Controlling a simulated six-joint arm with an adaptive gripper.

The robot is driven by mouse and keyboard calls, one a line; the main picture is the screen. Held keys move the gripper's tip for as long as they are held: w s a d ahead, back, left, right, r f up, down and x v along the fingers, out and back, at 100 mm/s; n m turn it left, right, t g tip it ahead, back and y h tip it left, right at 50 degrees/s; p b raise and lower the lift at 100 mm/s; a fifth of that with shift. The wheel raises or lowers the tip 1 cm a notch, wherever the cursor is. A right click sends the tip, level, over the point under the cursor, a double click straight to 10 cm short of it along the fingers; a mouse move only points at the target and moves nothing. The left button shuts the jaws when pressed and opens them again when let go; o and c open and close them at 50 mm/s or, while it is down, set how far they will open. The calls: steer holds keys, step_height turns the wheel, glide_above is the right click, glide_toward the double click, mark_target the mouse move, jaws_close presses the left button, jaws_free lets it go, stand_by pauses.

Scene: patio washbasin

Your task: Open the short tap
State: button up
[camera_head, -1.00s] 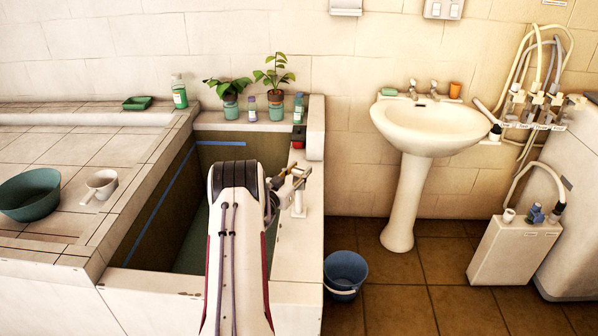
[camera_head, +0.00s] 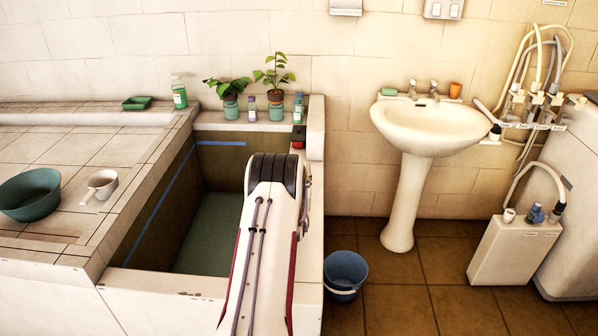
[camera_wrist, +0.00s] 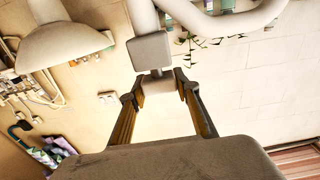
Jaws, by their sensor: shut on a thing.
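The short tap (camera_wrist: 150,52) shows in the wrist view as a pale squarish block on a short stem, with a white curved pipe (camera_wrist: 225,22) behind it. My gripper (camera_wrist: 160,86) has its two dark fingers on either side of the lower pale part, shut on it. The exact contact is hard to make out. In the head view my arm covers the tap and most of my gripper, at the right rim of the tub (camera_head: 305,265).
A white pedestal basin (camera_head: 430,125) with its own taps stands to the right, and a blue bucket (camera_head: 346,272) is on the floor beside the tub. Potted plants (camera_head: 276,85) and bottles line the back ledge. The tub interior at left is clear.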

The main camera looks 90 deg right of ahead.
steer(key=shift+n+t, duration=0.3)
steer(key=shift+t, duration=0.2)
steer(key=o, duration=1.1)
steer(key=shift+o, duration=0.2)
steer(key=shift+a, duration=0.15)
steer(key=a, duration=1.1)
steer(key=shift+a, duration=0.35)
steer(key=shift+s, duration=0.1)
